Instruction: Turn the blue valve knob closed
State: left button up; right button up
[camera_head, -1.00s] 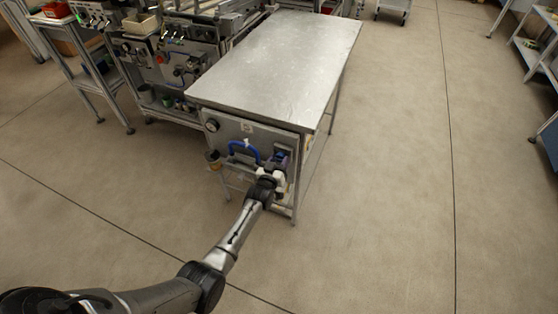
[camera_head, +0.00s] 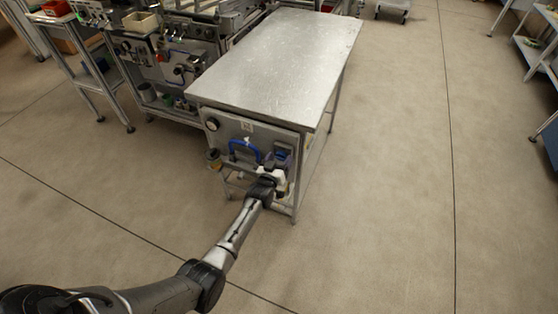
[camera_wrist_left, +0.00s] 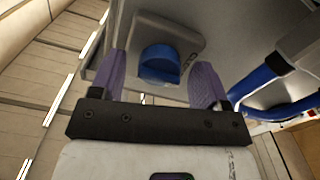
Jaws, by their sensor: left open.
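The blue valve knob (camera_head: 282,154) sits on a grey plate on the front panel of the metal bench, partly hidden by my gripper in the head view. In the left wrist view the knob (camera_wrist_left: 160,62) looks rounded. My left gripper (camera_head: 270,163) is just in front of the panel at the knob's lower left. In the wrist view its two purple fingers (camera_wrist_left: 161,72) are spread apart, one to each side of the knob in the picture. I see no finger touching it. My right gripper is not in view.
A blue curved hose or handle (camera_head: 243,148) is on the panel left of the knob and also close on the right in the wrist view (camera_wrist_left: 285,98). A round gauge (camera_head: 212,125) is at the panel's upper left. The bench top (camera_head: 285,55) is bare. Open floor lies right.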

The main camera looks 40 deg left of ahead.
pick_arm(q)
jog(key=shift+s, duration=0.1)
jog(key=p+v, duration=0.4)
jog(key=v, duration=0.9)
jog(key=shift+s+p, duration=0.35)
jog(key=shift+p, duration=0.05)
